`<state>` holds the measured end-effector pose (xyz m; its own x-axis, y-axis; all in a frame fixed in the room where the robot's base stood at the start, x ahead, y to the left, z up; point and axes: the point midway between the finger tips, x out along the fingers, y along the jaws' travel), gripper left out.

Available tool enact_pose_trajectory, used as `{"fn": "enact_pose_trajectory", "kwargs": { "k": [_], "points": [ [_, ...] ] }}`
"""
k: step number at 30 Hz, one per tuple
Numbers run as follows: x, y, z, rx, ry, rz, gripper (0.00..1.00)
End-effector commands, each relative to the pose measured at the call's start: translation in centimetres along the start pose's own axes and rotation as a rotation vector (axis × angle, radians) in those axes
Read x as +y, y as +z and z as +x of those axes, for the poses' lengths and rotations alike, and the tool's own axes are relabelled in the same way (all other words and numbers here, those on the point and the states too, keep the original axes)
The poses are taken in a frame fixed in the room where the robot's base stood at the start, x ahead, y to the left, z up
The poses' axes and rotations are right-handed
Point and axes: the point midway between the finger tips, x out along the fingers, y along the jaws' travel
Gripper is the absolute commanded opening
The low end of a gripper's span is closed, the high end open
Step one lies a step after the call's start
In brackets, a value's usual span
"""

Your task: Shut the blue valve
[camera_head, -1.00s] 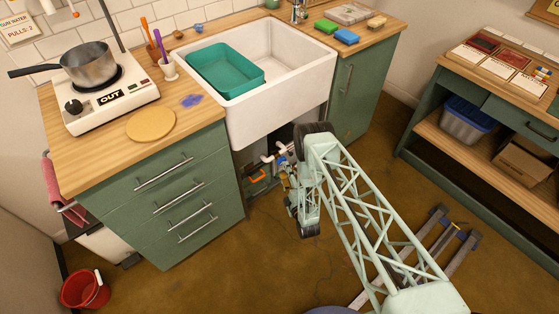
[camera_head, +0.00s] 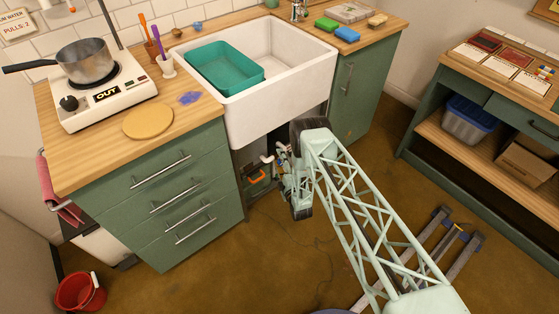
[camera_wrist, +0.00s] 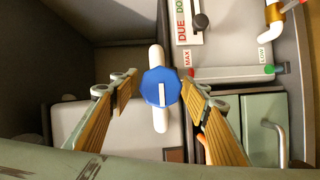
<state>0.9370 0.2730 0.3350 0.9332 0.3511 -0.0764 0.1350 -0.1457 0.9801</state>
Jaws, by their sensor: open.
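The blue valve (camera_wrist: 161,87) shows in the wrist view as a faceted blue knob with a white line on it. It is in front of a white pipe-like bar (camera_wrist: 159,122) that runs up and down in the picture. My gripper (camera_wrist: 158,87) is open, with one wooden-faced finger on each side of the knob. The knob appears between the fingertips, with gaps on both sides; I cannot tell how near it is in depth.
The white sink (camera_head: 275,112) overhangs the space, with green cabinets (camera_head: 170,200) to the left.

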Motion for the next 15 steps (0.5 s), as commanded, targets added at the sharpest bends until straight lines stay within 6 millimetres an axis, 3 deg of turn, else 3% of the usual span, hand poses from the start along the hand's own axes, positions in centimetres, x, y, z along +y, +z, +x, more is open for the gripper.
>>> {"fn": "enact_pose_trajectory", "kwargs": {
  "k": [7,15],
  "points": [
    [0.02,0.01,0.02,0.0,0.0,0.0,0.43],
    [0.02,0.01,0.0,0.0,0.0,0.0,0.2]
  ]
}}
